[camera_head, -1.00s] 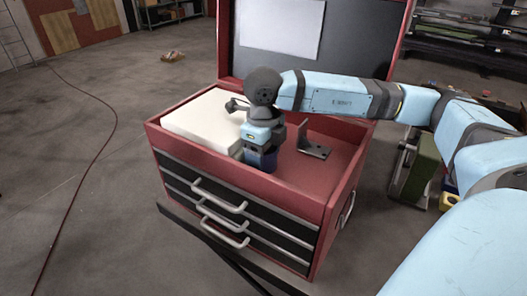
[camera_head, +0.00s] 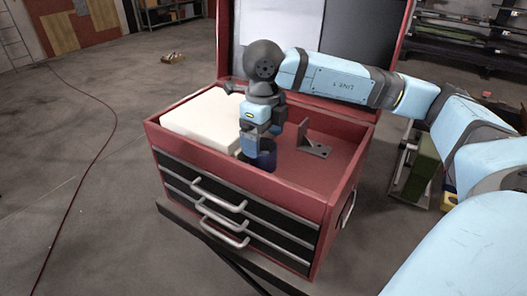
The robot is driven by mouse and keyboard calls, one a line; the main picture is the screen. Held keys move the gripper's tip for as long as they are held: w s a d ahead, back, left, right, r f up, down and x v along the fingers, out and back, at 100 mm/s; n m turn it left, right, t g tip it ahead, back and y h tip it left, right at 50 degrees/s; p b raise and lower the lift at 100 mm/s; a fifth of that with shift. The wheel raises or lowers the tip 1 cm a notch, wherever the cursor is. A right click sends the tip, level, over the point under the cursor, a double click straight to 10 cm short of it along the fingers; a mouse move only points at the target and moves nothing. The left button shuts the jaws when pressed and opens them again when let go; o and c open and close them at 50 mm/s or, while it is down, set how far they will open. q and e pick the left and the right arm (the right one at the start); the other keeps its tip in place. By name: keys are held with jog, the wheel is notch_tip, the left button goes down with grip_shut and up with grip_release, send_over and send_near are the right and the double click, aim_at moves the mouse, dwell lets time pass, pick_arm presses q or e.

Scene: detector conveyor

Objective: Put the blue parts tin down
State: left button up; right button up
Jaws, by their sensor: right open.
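The blue parts tin (camera_head: 264,161) stands in the open top of the red tool chest (camera_head: 325,198), to the right of a white block. Its upper part is partly hidden by my right gripper. My right gripper (camera_head: 260,150) points down just above and at the tin, with its jaws open. Whether the fingers still touch the tin cannot be told. My left gripper is not in view.
The white block (camera_head: 200,120) fills the left of the chest top. A dark metal bracket (camera_head: 314,143) stands to the right of the tin. The chest's raised lid (camera_head: 362,40) is close behind my arm. Bare red floor lies right of the tin.

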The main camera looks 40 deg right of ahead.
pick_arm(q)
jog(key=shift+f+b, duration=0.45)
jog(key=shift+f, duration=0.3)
pick_arm(e)
notch_tip(320, 180, up, 8)
jog(key=shift+f, duration=0.15)
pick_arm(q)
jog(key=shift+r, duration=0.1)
